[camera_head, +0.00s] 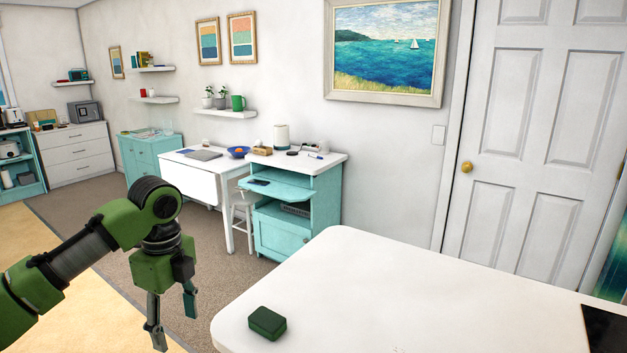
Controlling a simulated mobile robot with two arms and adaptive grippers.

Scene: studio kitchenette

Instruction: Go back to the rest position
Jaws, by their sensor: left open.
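My left gripper (172,318) comes in from the left on a green and black arm. It points down, with its two fingers apart and nothing between them. It hangs left of the white table's near-left edge, over the floor and apart from the table. My right gripper is not in the head view.
The white table (400,290) fills the lower right. A small dark green box (267,322) lies near its left edge, close to my left gripper. A black panel (606,330) is at its right. A turquoise cabinet (285,235) and a white stool (241,212) stand behind.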

